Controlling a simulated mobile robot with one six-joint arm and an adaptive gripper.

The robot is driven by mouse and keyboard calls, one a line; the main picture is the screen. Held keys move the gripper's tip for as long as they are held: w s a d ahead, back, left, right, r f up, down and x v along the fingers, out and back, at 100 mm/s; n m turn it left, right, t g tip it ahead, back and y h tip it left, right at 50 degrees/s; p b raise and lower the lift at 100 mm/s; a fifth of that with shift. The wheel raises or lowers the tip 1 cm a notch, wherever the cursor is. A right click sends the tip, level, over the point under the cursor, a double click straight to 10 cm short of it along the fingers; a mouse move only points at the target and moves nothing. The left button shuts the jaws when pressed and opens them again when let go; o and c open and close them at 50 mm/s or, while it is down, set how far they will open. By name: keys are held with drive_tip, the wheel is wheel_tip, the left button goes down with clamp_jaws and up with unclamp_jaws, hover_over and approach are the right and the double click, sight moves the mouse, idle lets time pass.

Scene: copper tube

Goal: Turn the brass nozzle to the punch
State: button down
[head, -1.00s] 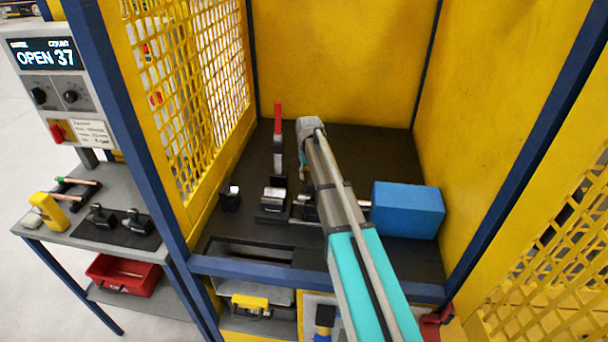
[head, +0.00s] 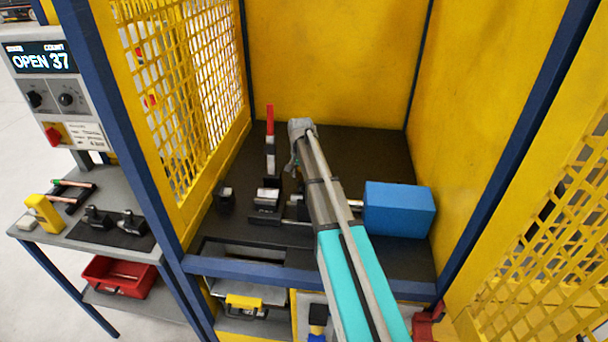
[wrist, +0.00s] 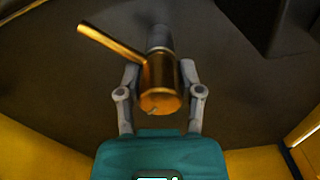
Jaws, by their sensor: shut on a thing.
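The brass nozzle (wrist: 160,88) shows in the wrist view as a gold cylinder with a thin tube (wrist: 106,42) sticking out to the upper left. A grey cylindrical part (wrist: 158,38) adjoins its far end. My gripper (wrist: 160,82) is shut on the nozzle, one finger on each side. In the head view my arm reaches into the yellow enclosure and hides the nozzle. The punch is probably the silver part in the dark block (head: 267,197) on the machine bed, but I cannot tell for certain.
A blue box-shaped unit (head: 399,210) stands right of my arm. A red-handled lever (head: 270,130) stands upright behind the dark block. Yellow walls and mesh (head: 182,85) close in the sides. A display (head: 42,60) reads OPEN 37. A side table (head: 90,225) holds small tools.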

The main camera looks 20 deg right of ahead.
drive_tip(key=m, duration=0.5)
drive_tip(key=shift+s+m, duration=0.3)
idle(0.4)
drive_tip(key=shift+c, duration=1.3)
unclamp_jaws()
drive_tip(key=shift+d, duration=0.1)
drive_tip(key=shift+w, duration=0.1)
